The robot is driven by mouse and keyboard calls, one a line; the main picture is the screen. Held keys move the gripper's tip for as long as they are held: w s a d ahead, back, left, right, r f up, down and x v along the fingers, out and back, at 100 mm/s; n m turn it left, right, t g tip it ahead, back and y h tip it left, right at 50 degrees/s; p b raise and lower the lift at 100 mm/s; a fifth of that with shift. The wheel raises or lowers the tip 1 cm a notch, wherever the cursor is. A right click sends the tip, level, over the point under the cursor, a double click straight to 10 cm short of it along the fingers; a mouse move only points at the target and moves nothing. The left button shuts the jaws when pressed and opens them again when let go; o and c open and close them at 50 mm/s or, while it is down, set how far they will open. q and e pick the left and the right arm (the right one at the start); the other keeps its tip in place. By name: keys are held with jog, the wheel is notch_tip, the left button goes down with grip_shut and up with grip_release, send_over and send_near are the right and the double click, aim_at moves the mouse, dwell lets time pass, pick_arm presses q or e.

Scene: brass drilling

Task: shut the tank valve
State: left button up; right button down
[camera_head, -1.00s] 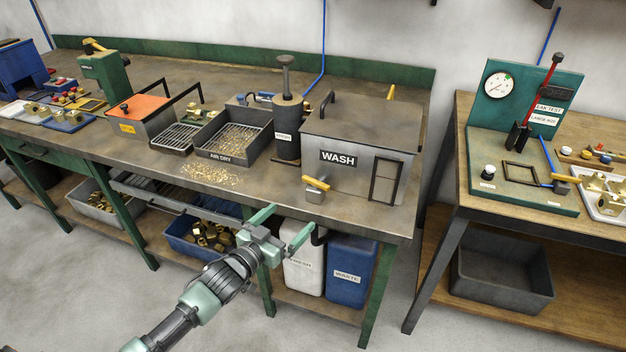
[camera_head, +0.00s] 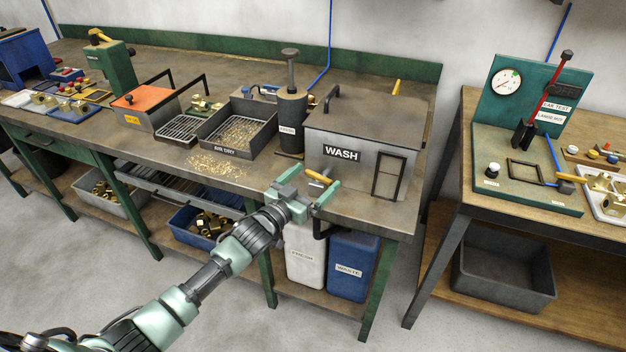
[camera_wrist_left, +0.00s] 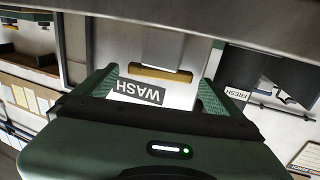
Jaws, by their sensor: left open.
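The grey wash tank (camera_head: 355,150) stands on the bench with a WASH label on its front. Its valve has a yellow lever handle (camera_head: 318,177) low on the front face, lying roughly sideways. My left gripper (camera_head: 307,186) is open in front of the valve, and its fingers partly cover it in the head view. In the left wrist view, the yellow lever (camera_wrist_left: 160,73) shows between the two open fingertips (camera_wrist_left: 155,85), apart from both, with the grey valve body (camera_wrist_left: 163,50) beside it. The WASH label looks upside down there. My right gripper is not in view.
The air dry tray (camera_head: 236,137) and a dark cylinder (camera_head: 291,120) stand left of the tank. White and blue jugs (camera_head: 353,268) sit on the shelf below. A second table (camera_head: 470,200) with a gauge rig stands at the right, across a gap.

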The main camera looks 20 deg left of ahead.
pick_arm(q)
jog(key=c, duration=1.4)
jog(key=shift+o, duration=0.2)
jog(key=shift+d+r+n+t+y, duration=0.15)
jog(key=shift+d+n+t+y, duration=0.15)
jog(key=shift+n+y, duration=0.25)
jog(key=shift+d+n+y, duration=0.15)
jog(key=shift+n+y, duration=0.5)
jog(key=shift+y, duration=0.6)
jog(key=shift+n+y, duration=0.3)
jog(key=shift+y, duration=0.2)
jog(key=o, duration=1.4)
jog(key=shift+c, duration=0.2)
jog(key=shift+s, duration=0.1)
